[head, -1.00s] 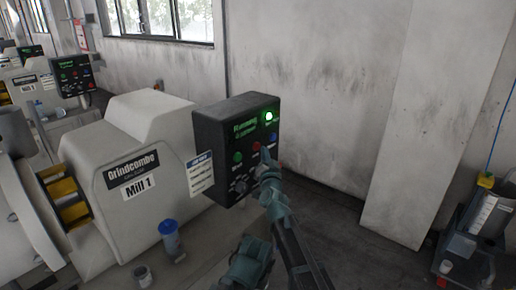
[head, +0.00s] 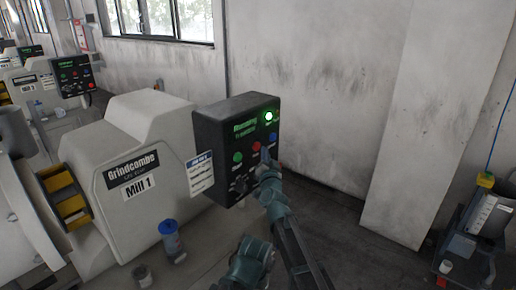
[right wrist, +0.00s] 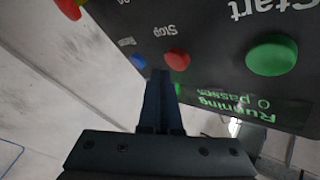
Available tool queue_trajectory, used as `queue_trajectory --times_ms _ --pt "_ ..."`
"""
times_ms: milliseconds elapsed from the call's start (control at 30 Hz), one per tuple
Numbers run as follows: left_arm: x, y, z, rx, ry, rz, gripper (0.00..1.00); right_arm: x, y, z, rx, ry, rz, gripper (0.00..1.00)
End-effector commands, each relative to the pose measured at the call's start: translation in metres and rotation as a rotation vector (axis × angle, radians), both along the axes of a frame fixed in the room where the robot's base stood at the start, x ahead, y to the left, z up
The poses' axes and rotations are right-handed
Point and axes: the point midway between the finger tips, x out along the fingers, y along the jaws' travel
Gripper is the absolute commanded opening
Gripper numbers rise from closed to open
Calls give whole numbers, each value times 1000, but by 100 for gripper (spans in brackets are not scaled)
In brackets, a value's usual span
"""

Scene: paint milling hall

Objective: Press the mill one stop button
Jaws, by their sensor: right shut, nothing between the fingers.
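The mill one control box (head: 236,148) is dark and stands at the end of the mill labelled "Mill 1" (head: 140,188). Its screen glows green and reads "Running" in the right wrist view (right wrist: 228,101). The red stop button (head: 257,146) sits between a green start button (head: 238,158) and a blue button (head: 273,136). In the right wrist view the stop button (right wrist: 177,59) is just beyond my fingertips, a little to their right; I cannot tell whether they touch it. My right gripper (head: 265,157) is shut and empty, close to the panel.
Another red button (right wrist: 69,8) shows at the panel's edge in the right wrist view. A blue-topped container (head: 170,238) and a small cup (head: 142,275) stand below the mill. A cart (head: 470,245) stands at right. Floor between box and pillar is clear.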

Motion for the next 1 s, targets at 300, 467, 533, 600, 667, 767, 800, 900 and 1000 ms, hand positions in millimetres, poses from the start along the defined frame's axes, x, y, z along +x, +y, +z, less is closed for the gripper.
queue_trajectory --times_ms 300,467,533,600,667,767,800,900,1000 --pt "0 0 0 0 0 0 50 0 0 0 0 0 0 0" --pt "0 0 0 0 0 0 50 2 2 0 0 0 0 0" --pt "0 0 0 0 0 0 50 3 4 0 0 -1 1 0" --pt "0 0 0 0 0 0 50 4 6 0 0 -1 1 0" --pt "0 0 0 0 0 0 50 5 7 0 0 0 0 0" --pt "0 0 0 0 0 0 50 5 7 0 0 0 0 0" --pt "0 0 0 0 0 0 50 5 7 0 0 0 0 0" --pt "0 0 0 0 0 0 50 5 7 0 0 0 0 0" --pt "0 0 0 0 0 0 50 5 7 0 0 0 0 0"
